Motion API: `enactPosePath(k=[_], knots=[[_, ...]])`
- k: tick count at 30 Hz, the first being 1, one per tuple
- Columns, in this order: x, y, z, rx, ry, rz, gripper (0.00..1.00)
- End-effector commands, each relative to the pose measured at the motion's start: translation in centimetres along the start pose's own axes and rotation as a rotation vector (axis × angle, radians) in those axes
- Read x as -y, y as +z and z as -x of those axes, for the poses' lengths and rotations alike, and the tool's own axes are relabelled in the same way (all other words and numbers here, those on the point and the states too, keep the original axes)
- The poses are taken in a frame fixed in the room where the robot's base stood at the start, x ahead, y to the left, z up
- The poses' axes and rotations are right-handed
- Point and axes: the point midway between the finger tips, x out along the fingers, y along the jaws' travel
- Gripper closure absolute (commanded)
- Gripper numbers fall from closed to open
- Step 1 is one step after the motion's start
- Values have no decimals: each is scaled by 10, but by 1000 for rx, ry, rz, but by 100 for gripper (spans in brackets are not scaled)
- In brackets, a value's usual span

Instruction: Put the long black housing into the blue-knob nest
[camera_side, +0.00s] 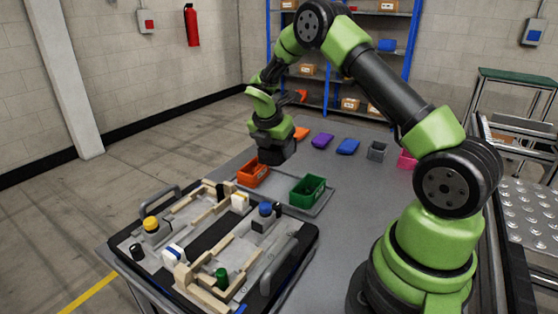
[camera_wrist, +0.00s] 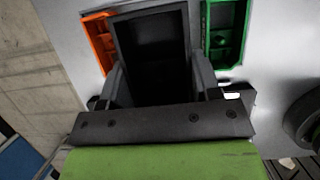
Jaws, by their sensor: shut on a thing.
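My gripper (camera_side: 272,140) is above the far side of the table, just behind and above the orange bin. In the wrist view its two fingers (camera_wrist: 157,78) are shut on a long black housing (camera_wrist: 150,45), which looks like an open-topped box and stretches away between them. In the side view the housing is a dark block (camera_side: 279,152) under my gripper, hard to tell apart from it. The blue knob (camera_side: 265,208) stands at the right side of the pallet fixture (camera_side: 130,262), near the green bin; the nest beside it is partly hidden by wooden rails.
An orange bin (camera_side: 253,173) and a green bin (camera_side: 307,190) stand behind the fixture. The fixture also has a yellow knob (camera_side: 151,223), a green knob (camera_side: 221,274) and raised handles (camera_side: 280,264).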

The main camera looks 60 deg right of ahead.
Motion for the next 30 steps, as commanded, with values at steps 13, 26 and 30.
enactPosePath(k=[13,26,30], knots=[[10,-161,90,-26,-3,-1,69],[60,-237,132,2,-11,-23,69],[61,-241,124,4,-14,-24,69]])
